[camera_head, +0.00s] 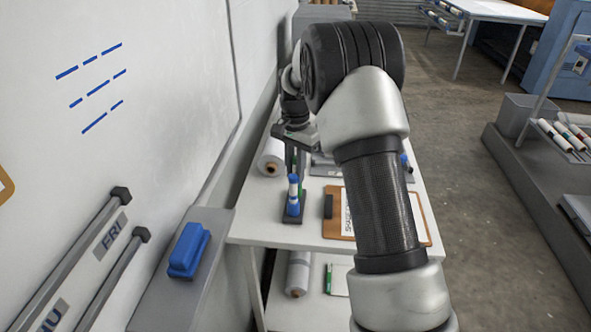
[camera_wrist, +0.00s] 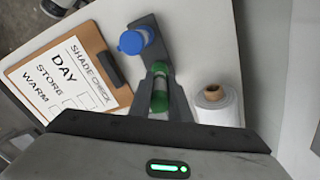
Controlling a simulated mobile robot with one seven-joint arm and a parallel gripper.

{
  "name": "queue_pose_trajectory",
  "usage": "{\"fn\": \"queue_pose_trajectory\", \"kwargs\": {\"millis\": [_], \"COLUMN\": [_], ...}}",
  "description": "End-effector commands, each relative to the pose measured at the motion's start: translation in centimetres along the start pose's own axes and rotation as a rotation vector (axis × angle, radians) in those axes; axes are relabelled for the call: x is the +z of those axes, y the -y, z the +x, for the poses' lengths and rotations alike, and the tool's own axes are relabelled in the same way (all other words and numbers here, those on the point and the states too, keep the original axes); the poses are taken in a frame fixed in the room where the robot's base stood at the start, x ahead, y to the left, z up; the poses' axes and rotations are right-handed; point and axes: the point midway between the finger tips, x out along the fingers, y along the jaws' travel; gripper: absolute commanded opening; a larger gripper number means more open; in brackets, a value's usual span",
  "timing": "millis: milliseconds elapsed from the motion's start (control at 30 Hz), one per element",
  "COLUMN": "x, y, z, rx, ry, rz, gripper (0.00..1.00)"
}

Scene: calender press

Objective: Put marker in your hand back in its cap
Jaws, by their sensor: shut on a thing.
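My gripper (camera_wrist: 160,92) is shut on a marker (camera_wrist: 159,86) with a white body and green ends, held between its two fingers. In the head view my gripper (camera_head: 296,165) is above the table, just behind a blue-and-white marker (camera_head: 293,192) that stands upright in a dark holder (camera_head: 291,220). The wrist view shows the blue top (camera_wrist: 131,42) of that marker, with the dark holder (camera_wrist: 150,24) beside it. A separate green cap cannot be made out; the held marker's far end and fingers hide part of the holder.
A clipboard (camera_wrist: 38,88) lies on the white table (camera_head: 262,228) beside the holder. A whiteboard (camera_head: 130,130) and a ledge with a blue eraser (camera_head: 188,250) are at the left.

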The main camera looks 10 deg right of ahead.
Motion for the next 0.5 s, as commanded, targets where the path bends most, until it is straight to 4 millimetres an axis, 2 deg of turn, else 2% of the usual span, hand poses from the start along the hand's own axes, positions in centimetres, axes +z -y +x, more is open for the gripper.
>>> {"fn": "queue_pose_trajectory", "kwargs": {"millis": [33,67,167,500], "x": [0.01,0.0,0.01,0.0], "y": [0.0,0.0,0.0,0.01], "z": [0.18,0.11,0.09,-0.13], "rx": [0.0,0.0,0.0,0.0], "ry": [0.0,0.0,0.0,0.0], "rz": [0.0,0.0,0.0,0.0], "gripper": [0.0,0.2,0.37,0.39]}}
